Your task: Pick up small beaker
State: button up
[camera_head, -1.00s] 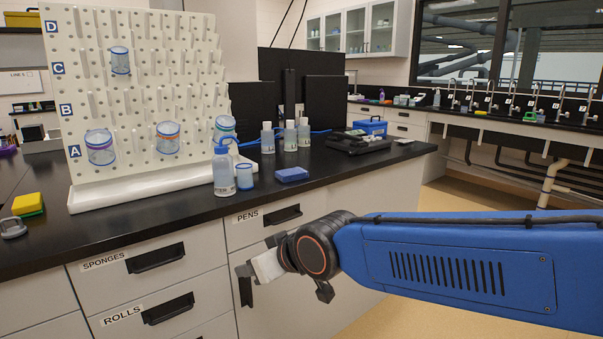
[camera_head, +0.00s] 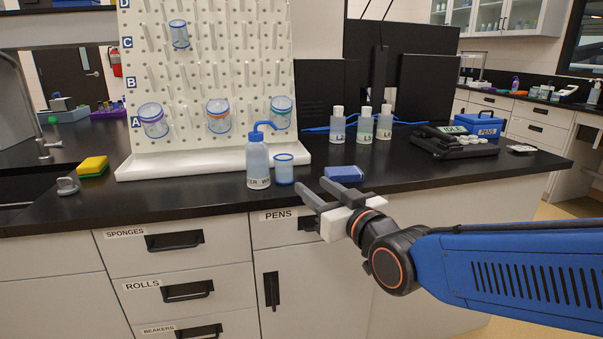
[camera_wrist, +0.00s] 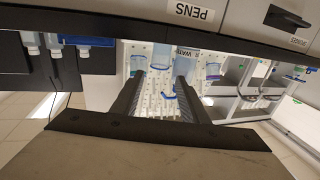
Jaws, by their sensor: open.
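A small clear beaker with a blue rim (camera_head: 284,170) stands upright on the black counter, just right of a wash bottle (camera_head: 258,165). Larger banded beakers (camera_head: 153,121) (camera_head: 218,117) (camera_head: 281,113) hang on the pegboard's lower row, and a narrower beaker (camera_head: 179,36) hangs in row C. My gripper (camera_head: 312,187) is open and empty at the counter's front edge, right of the small beaker and apart from it.
A white pegboard (camera_head: 235,75) stands on a white tray behind the beaker. A blue block (camera_head: 344,174) lies right of it, near my gripper. Labelled bottles (camera_head: 365,126) and a black device (camera_head: 452,143) stand further right. A sponge (camera_head: 92,166) lies left. The front counter strip is largely clear.

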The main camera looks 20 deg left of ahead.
aim_at(288, 166)
jog(key=x, duration=1.6)
jog(key=shift+a+r, duration=0.1)
jog(key=shift+a, duration=0.1)
jog(key=c, duration=0.7)
